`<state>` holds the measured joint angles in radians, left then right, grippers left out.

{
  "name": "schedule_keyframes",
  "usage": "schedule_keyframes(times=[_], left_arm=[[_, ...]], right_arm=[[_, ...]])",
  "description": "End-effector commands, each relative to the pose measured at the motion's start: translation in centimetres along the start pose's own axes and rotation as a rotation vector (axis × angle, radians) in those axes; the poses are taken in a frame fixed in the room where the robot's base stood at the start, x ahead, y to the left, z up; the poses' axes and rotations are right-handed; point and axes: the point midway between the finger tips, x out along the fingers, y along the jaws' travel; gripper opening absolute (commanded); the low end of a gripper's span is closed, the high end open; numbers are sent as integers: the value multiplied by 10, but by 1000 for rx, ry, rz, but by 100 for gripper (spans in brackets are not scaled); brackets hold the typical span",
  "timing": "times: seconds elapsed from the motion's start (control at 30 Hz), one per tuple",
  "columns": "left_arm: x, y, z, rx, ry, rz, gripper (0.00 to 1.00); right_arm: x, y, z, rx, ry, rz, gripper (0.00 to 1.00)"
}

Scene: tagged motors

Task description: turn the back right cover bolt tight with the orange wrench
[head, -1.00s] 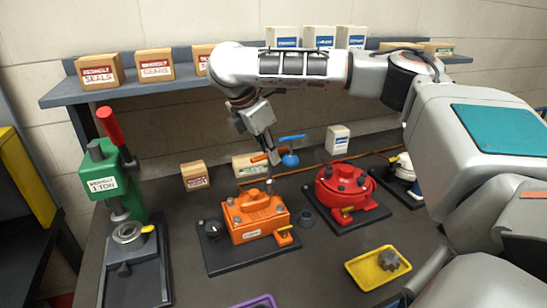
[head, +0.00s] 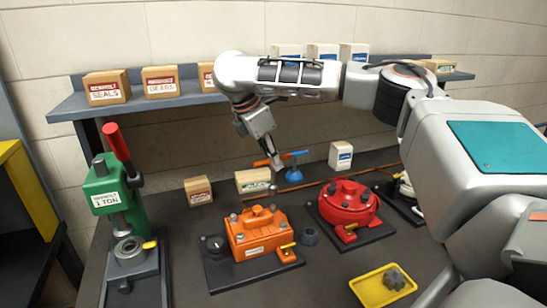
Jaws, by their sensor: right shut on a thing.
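My right gripper (head: 278,163) hangs from above over the back of the bench and is shut on the orange wrench (head: 262,162), whose orange bar shows to the left of the fingers. The wrench is apart from this motor. The red motor (head: 345,203) stands to the right, also with dark bolts on top. My left gripper is not in view.
A blue tool (head: 294,174) stands just right of the gripper. A green press (head: 112,190) is at left. A yellow tray (head: 372,290) holding a grey part (head: 395,278) lies front right. A white box (head: 340,156) and small cartons stand behind; a shelf (head: 72,107) spans the back.

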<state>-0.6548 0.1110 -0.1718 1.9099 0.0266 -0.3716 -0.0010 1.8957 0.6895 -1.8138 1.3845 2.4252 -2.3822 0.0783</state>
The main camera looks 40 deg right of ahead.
Motion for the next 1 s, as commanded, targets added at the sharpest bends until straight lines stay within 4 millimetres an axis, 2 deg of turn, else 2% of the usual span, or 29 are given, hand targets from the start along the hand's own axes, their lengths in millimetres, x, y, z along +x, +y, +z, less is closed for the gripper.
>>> schedule_keyframes(times=[0.17, 0.5, 1.0], left_arm=[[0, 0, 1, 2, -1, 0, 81], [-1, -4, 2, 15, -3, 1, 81], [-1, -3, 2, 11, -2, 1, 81]], right_arm=[[11, -1, -4, -232, 3, 96, 0], [15, 0, -6, -629, 1, 271, 0], [20, 1, -8, -1085, 1, 467, 0]])
